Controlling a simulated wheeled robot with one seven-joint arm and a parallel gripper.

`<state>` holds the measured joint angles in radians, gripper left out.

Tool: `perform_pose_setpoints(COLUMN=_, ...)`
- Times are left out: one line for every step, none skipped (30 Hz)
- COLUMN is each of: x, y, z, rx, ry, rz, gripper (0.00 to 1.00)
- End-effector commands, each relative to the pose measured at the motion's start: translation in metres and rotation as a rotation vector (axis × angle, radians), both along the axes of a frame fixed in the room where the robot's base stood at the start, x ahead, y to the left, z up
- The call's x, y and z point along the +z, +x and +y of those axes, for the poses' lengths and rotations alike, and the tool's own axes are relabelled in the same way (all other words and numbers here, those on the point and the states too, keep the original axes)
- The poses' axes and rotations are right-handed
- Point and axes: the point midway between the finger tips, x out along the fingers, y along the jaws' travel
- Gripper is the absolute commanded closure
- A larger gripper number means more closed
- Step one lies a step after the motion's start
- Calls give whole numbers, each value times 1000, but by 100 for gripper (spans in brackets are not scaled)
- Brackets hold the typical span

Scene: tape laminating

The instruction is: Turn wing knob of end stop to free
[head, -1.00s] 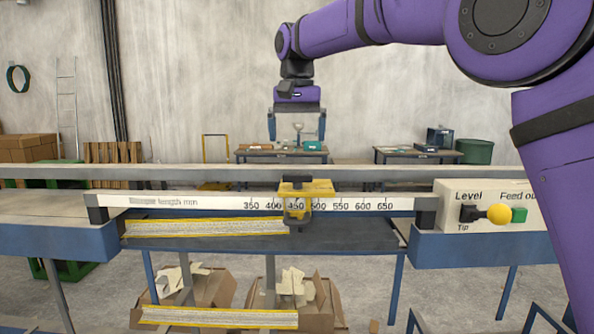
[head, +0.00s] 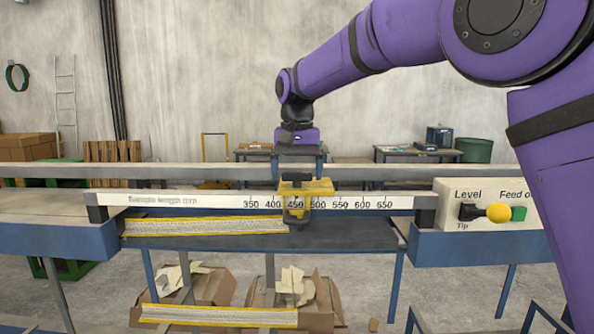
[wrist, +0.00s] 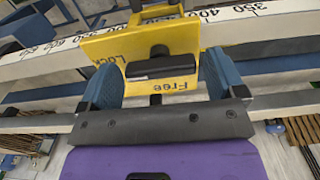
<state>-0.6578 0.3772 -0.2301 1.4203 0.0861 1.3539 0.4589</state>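The yellow end stop (head: 322,187) sits on the white length scale near the 450 mark, and its top plate (wrist: 106,47) fills the upper middle of the wrist view. The black wing knob (wrist: 161,67) lies on the plate, its bar running roughly left to right in the wrist view. "LOCK" is printed left of the bar, "Free" just below it. My gripper (wrist: 160,72) is open, its blue fingers either side of the knob's bar ends; I cannot tell whether they touch it. In the head view my gripper (head: 298,172) hangs just above the end stop.
The grey rail (head: 200,172) runs across behind the scale (head: 180,201). A yellow-edged strip (head: 205,226) lies below the scale on the left. The control box (head: 465,196) with a yellow-ended lever (head: 500,213) stands to the right.

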Motion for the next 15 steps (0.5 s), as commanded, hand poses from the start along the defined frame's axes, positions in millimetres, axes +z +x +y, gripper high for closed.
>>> perform_pose_setpoints(x=0, y=0, z=0, rx=0, ry=0, rz=0, gripper=23)
perform_pose_setpoints(x=0, y=0, z=0, rx=0, ry=0, rz=0, gripper=30)
perform_pose_setpoints(x=0, y=0, z=0, rx=0, ry=0, rz=0, gripper=39)
perform_pose_setpoints(x=0, y=0, z=0, rx=0, ry=0, rz=0, gripper=46)
perform_pose_setpoints(x=0, y=0, z=0, rx=0, ry=0, rz=0, gripper=52)
perform_pose_setpoints(x=0, y=0, z=0, rx=0, ry=0, rz=0, gripper=52)
perform_pose_setpoints(x=0, y=0, z=0, rx=0, ry=0, rz=0, gripper=52)
perform_pose_setpoints(x=0, y=0, z=0, rx=1, ry=0, rz=0, gripper=52)
perform_pose_setpoints(x=0, y=0, z=0, rx=2, ry=0, rz=0, gripper=52)
perform_pose_setpoints(x=0, y=0, z=0, rx=4, ry=0, rz=0, gripper=52)
perform_pose_setpoints(x=0, y=0, z=0, rx=7, ry=0, rz=0, gripper=51)
perform_pose_setpoints(x=0, y=0, z=0, rx=12, ry=0, rz=0, gripper=51)
perform_pose_setpoints(x=0, y=0, z=0, rx=18, ry=0, rz=0, gripper=51)
perform_pose_setpoints(x=0, y=0, z=0, rx=25, ry=1, rz=0, gripper=51)
perform_pose_setpoints(x=0, y=0, z=0, rx=38, ry=1, rz=0, gripper=51)
